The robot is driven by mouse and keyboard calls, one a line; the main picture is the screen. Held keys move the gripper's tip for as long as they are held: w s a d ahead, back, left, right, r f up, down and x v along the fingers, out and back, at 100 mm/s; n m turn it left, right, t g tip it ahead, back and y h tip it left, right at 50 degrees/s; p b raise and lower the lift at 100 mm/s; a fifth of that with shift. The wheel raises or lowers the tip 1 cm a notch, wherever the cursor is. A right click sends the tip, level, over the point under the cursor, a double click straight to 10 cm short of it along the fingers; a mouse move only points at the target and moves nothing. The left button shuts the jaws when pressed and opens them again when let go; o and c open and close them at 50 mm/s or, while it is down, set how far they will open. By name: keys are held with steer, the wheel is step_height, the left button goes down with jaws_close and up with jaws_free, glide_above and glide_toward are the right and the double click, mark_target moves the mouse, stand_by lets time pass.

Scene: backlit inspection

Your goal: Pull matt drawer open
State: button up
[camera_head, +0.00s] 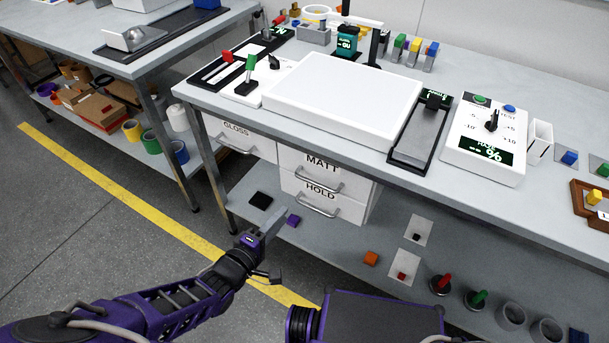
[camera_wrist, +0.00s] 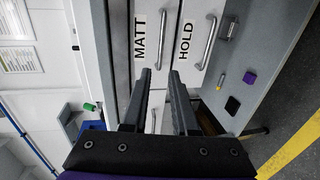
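The white MATT drawer (camera_head: 345,183) is under the bench, above the HOLD drawer (camera_head: 345,208). Its front looks flush, so it appears shut. The MATT drawer's bar handle (camera_head: 318,187) is clear in the head view. In the wrist view the MATT drawer (camera_wrist: 140,62) appears sideways, and its handle (camera_wrist: 161,42) lies just beyond the fingertips, between their lines. My gripper (camera_wrist: 160,74) is open and empty, facing the drawers, and looks apart from the handle. In the head view my gripper (camera_head: 268,228) is low in front of the drawers, its fingers hard to make out.
The GLOSS drawer (camera_head: 255,143) is up to the left, seemingly shut. A bench leg (camera_head: 208,165) stands left of it. The lower shelf (camera_head: 345,235) holds a purple block (camera_head: 293,220), a black square (camera_head: 261,200) and an orange block (camera_head: 371,258). The floor in front is free.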

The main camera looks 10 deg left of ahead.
mark_target(314, 183)
steer(key=b+x, duration=0.1)
steer(key=x, duration=1.6)
steer(key=shift+w+d+f+b, duration=0.1)
steer(key=shift+f+b, duration=0.05)
steer(key=shift+b, duration=0.25)
jaws_close()
stand_by(0.6)
